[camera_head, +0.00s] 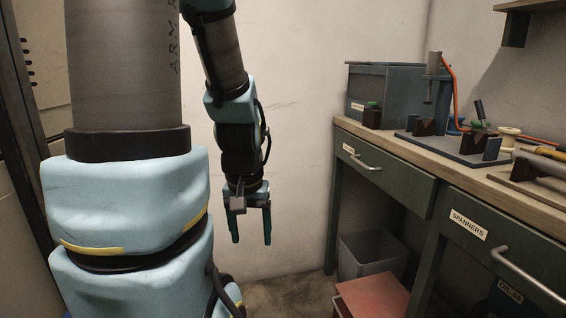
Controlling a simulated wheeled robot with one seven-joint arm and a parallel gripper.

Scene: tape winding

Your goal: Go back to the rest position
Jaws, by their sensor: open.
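My gripper (251,236) hangs in the middle of the head view, pointing down. Its two dark green fingers are apart and nothing is between them. It is in free air in front of the pale wall (300,140), to the left of the workbench (412,158) and clear of it. My arm comes down to it from the top of the view, and my larger arm links fill the left side.
The bench carries a grey-blue box (385,85) and a fixture plate (455,146) with an upright cylinder (434,80) and an orange cable. A white spool (509,137) stands at right. Below are drawers, a grey bin (368,262) and a red-topped box (375,298).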

